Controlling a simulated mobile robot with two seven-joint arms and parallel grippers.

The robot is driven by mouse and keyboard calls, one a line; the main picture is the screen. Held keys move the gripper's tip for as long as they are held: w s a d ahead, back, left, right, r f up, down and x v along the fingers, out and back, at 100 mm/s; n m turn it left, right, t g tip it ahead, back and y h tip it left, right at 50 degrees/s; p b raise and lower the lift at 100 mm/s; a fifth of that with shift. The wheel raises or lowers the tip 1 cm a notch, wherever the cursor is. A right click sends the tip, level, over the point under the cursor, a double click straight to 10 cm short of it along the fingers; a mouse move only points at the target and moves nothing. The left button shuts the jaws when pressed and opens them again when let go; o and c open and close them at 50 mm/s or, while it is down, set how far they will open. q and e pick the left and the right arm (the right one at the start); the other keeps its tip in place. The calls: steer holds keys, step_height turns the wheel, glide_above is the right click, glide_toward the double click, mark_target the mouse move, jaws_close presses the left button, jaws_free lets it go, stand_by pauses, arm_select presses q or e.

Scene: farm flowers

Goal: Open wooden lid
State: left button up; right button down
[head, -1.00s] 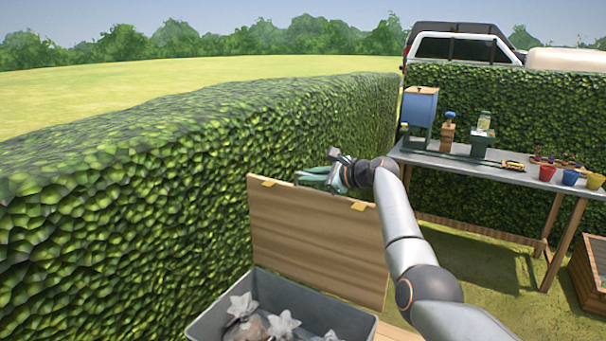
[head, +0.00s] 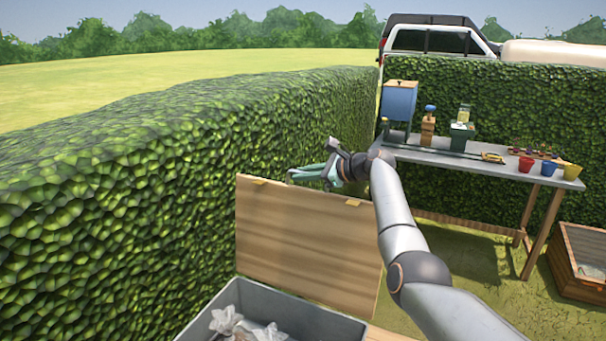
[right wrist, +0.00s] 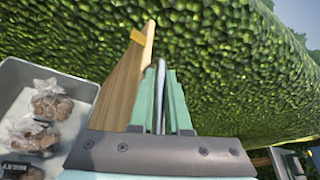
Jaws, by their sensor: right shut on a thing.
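The wooden lid (head: 305,243) stands nearly upright at the back of the grey bin (head: 290,315), with orange-yellow tabs on its top edge. It is raised, so the bin is open. My right gripper (head: 318,173) is at the lid's top edge, its teal fingers pointing left. The lid's edge (right wrist: 128,85) rises beside the fingers (right wrist: 158,105) in the right wrist view. The gripper is shut on the lid, though the exact contact is partly hidden. My left gripper is not in view.
Clear bags (right wrist: 45,115) of brownish contents lie in the bin. A tall hedge (head: 130,190) runs close behind the lid. A grey table (head: 460,160) with colored pots and a blue box stands at the right. A wooden crate (head: 580,265) is on the grass at far right.

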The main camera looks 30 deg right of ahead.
steer(key=c, duration=0.9)
jaws_free()
steer(key=shift+f, duration=0.15)
steer(key=shift+s, duration=0.1)
steer(key=shift+s+d+r, duration=0.3)
steer(key=shift+s+d, duration=0.05)
steer(key=shift+s, duration=0.05)
steer(key=b+v, duration=0.2)
steer(key=v, duration=0.9)
steer(key=shift+s, duration=0.15)
